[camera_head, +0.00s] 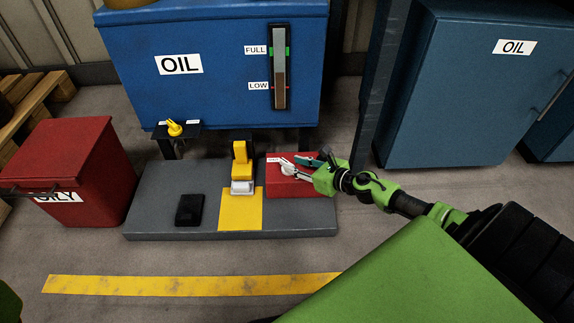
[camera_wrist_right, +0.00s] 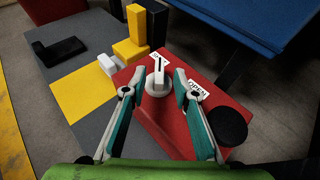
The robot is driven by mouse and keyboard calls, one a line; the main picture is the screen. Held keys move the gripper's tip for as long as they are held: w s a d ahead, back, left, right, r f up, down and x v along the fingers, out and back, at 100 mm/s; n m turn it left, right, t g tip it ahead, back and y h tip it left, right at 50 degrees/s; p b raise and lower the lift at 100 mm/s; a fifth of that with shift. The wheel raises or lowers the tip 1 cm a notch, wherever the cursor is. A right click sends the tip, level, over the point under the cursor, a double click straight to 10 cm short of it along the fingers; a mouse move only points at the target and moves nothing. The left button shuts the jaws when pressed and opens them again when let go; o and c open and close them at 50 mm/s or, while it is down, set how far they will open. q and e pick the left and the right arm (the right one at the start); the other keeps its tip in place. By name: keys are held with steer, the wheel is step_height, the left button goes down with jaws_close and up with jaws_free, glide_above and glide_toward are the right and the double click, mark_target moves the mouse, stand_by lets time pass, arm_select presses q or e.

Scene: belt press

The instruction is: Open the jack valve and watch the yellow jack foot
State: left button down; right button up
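The jack valve is a pale round knob with a dark pointer line (camera_wrist_right: 158,82) on top of a red box (camera_wrist_right: 165,125). The pointer is directed toward a partly hidden label at the far edge; an OPEN label (camera_wrist_right: 197,90) lies to its right. My right gripper (camera_wrist_right: 157,88) is open, with its fingers on either side of the knob and visible gaps. My left gripper is not in view.
The jack and box stand on a grey plinth (camera_head: 160,220) with a yellow patch (camera_head: 240,216) and a black pedal-like block (camera_head: 190,209). A blue oil tank (camera_head: 215,95) is behind, a red bin (camera_head: 80,170) left. A black disc (camera_wrist_right: 228,126) is near the right finger.

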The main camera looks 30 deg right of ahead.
mark_target(288, 163)
steer(key=shift+b+x, duration=0.55)
steer(key=shift+x, duration=1.65)
steer(key=shift+c, duration=0.4)
jaws_close()
